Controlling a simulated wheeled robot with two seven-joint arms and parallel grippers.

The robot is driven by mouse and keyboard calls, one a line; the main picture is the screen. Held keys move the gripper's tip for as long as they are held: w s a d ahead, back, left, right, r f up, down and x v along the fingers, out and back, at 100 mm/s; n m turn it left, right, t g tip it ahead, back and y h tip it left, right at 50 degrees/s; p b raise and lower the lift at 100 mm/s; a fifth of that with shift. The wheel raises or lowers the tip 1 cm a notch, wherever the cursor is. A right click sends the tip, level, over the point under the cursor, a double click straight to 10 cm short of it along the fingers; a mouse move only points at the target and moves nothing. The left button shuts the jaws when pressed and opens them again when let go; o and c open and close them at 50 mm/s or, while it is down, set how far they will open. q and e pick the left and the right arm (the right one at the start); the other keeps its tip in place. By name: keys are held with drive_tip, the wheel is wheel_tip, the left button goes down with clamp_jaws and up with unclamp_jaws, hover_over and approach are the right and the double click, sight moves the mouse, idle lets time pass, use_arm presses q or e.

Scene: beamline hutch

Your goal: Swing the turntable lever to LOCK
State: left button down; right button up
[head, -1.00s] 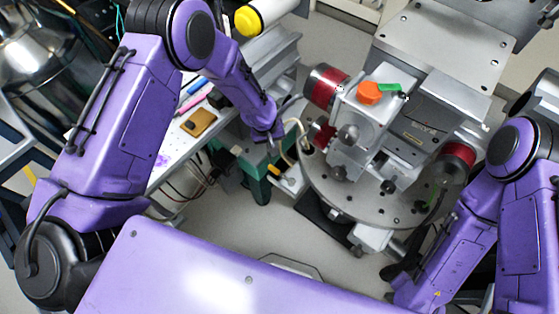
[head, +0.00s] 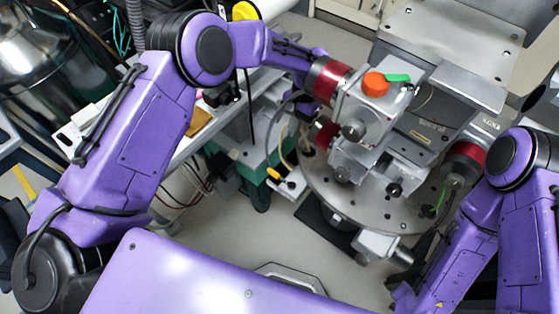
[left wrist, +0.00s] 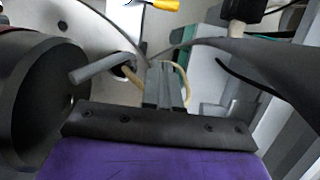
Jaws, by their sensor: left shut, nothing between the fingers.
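The turntable (head: 415,212) is a round grey plate with holes. A short yellow-tipped piece (head: 273,173), which looks like the lever, sits on a pale block at the plate's left edge. Its yellow part also shows at the top of the left wrist view (left wrist: 163,4). No LOCK marking is readable. My left gripper (head: 301,108) is left of the red-ended stage, above and beyond the yellow tip and apart from it. Its fingers (left wrist: 165,85) are shut and empty in the left wrist view. My right arm is at the right; its gripper is not visible.
The stage (head: 365,125) with red-ended cylinders (head: 328,78) stands on the turntable, close to my left gripper. An orange piece (head: 375,84) and a green piece (head: 397,78) sit on top. A pale cable loops beside the plate. A bench (head: 212,122) is at left.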

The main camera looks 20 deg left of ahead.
sight(281, 179)
use_arm(q)
drive_tip(key=s+a+f+p, duration=0.2)
drive_tip(key=s+f, duration=0.4)
drive_tip(key=f, duration=0.4)
drive_tip(key=shift+s+a+f+p, duration=0.15)
drive_tip(key=shift+s+a+p, duration=0.05)
drive_tip(key=shift+p, duration=0.25)
drive_tip(key=shift+s+a+n+p, duration=0.15)
drive_tip(key=shift+n+p, duration=0.25)
